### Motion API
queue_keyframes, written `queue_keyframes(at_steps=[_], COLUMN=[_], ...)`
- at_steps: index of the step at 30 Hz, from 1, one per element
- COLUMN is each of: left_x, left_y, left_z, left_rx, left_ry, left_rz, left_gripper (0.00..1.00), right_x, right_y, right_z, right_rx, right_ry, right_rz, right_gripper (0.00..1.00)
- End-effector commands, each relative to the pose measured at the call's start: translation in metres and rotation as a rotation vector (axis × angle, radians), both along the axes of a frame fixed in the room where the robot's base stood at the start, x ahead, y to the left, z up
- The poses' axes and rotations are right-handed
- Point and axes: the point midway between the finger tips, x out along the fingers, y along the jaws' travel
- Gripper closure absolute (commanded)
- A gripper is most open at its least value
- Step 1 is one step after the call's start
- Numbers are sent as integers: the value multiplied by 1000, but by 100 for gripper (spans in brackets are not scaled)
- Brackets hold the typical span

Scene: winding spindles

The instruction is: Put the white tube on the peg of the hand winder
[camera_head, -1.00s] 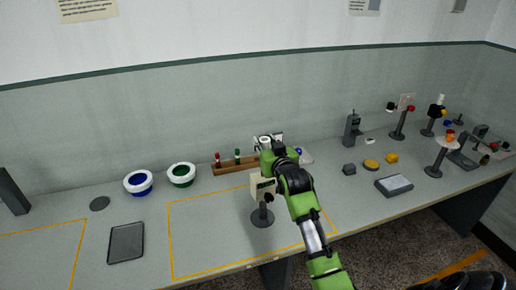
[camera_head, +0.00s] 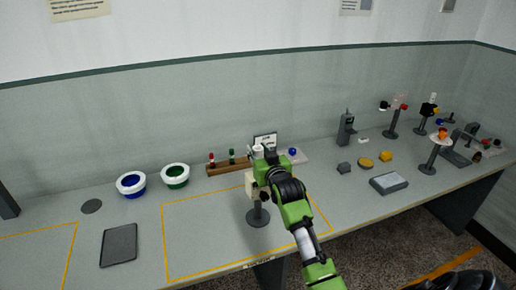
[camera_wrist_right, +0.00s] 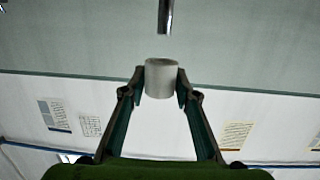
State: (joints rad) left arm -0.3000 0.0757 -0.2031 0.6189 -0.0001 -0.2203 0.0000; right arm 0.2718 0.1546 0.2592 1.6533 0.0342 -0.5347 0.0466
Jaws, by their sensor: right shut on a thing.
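The hand winder is a cream box (camera_head: 251,186) on a dark stand with a round base (camera_head: 258,217), inside the orange outline on the table. My right gripper (camera_head: 258,153) is above the winder and partly hides it. In the right wrist view my right gripper (camera_wrist_right: 161,82) is shut on the white tube (camera_wrist_right: 161,80), a short hollow cylinder. The tube also shows in the head view (camera_head: 258,149). A metal rod (camera_wrist_right: 165,17), probably the winder's peg, stands apart from the tube, roughly in line with it. My left gripper is not in view.
A wooden rack (camera_head: 230,168) with coloured spools stands behind the winder. Several stands and small items occupy the right. The outlined area left of the winder is clear.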

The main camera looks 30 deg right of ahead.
Motion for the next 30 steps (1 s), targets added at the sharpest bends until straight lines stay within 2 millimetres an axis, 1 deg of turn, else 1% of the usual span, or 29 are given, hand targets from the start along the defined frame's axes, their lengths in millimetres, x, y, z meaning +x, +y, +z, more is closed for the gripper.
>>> queue_keyframes(at_steps=[1, 7, 23, 30], left_x=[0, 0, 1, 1], left_y=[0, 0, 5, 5], left_z=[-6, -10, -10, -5], left_rx=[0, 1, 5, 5], left_ry=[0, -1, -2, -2], left_rz=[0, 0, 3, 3], left_gripper=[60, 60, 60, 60], right_x=[0, 0, 0, 0], right_y=[0, 0, 0, 0], right_z=[-8, -16, -16, -15], right_rx=[0, 0, 1, 0], right_ry=[0, 0, -1, 0], right_rz=[0, 0, 0, 0], right_gripper=[83, 83, 83, 83])
